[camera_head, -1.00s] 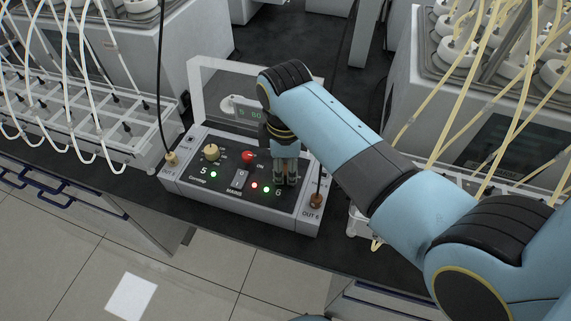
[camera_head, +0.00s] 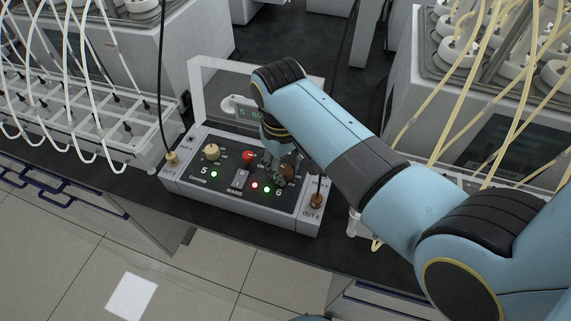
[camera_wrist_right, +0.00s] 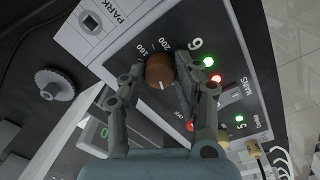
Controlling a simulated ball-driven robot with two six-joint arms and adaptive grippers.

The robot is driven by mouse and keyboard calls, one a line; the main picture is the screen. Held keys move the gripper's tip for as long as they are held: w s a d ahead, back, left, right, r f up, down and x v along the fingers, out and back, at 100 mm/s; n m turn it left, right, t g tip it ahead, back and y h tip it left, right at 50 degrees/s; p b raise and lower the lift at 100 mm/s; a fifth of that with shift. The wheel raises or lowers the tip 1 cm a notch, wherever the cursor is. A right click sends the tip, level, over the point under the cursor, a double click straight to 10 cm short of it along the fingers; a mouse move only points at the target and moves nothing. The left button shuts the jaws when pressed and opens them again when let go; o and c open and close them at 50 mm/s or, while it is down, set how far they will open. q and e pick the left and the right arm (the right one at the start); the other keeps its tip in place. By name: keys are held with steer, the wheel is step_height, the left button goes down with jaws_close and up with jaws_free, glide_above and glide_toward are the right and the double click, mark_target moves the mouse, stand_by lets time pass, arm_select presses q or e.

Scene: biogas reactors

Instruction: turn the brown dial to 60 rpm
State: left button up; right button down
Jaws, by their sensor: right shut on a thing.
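The brown dial (camera_head: 288,171) sits on the right half of the sloped control box (camera_head: 212,190), by the printed 6. In the right wrist view the brown dial (camera_wrist_right: 158,71) stands between my right gripper's two fingers, a white pointer mark on its lower edge. Figures 160 and 200 are printed at its upper left; 60 is not readable. My right gripper (camera_head: 276,177) is shut on the dial, its fingers partly covering it in the head view. My left gripper is not in view.
A cream knob (camera_head: 211,152), a red button (camera_head: 248,157) and a mains switch (camera_head: 240,179) share the panel. A black cable (camera_head: 161,80) plugs in at left. White racks and pale tubes stand on both sides.

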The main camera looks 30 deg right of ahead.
mark_target(283, 170)
steer(key=shift+m, duration=1.1)
steer(key=c, duration=1)
jaws_free()
steer(key=shift+o, duration=0.2)
steer(key=shift+r, duration=0.35)
steer(key=r, duration=0.6)
steer(key=shift+a+r, duration=0.25)
steer(key=shift+r, duration=0.15)
